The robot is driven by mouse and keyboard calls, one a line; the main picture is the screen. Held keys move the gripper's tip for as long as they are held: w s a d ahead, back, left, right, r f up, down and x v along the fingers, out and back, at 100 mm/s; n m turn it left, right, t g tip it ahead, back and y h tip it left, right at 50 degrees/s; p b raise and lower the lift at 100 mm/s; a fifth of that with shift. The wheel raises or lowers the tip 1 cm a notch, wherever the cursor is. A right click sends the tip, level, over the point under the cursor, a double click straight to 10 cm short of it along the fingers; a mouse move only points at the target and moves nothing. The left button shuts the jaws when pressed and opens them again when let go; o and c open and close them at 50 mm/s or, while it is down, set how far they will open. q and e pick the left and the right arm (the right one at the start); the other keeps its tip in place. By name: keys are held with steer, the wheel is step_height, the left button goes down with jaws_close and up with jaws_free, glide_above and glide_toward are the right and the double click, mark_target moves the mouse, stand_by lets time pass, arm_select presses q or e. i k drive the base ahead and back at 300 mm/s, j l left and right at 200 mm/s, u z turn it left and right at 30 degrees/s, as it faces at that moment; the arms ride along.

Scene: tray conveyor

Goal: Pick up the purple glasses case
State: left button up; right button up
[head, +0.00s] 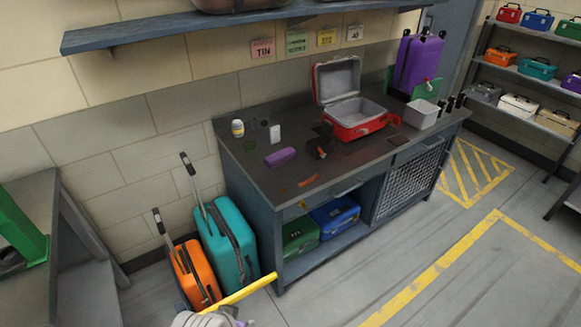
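The purple glasses case (281,157) lies on the dark top of the workbench (240,174), left of the middle and towards the front. It looks like a small closed oblong box, lying flat. Nothing covers it and nothing touches it from above. Neither of my grippers can be made out in the head view.
An open red suitcase (352,130) stands right of the case, with small dark items between. A white cup-like jar (238,128) stands behind left. A grey bin (421,114) and purple suitcase (418,64) are farther right. Orange (193,275) and teal (228,247) suitcases stand beside the bench.

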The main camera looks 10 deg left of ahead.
mark_target(276, 159)
steer(key=i+j+u, duration=0.25)
steer(key=i+u, duration=0.2)
steer(key=i+j+u, duration=0.1)
steer(key=i+u, duration=0.65)
steer(key=u, duration=0.15)
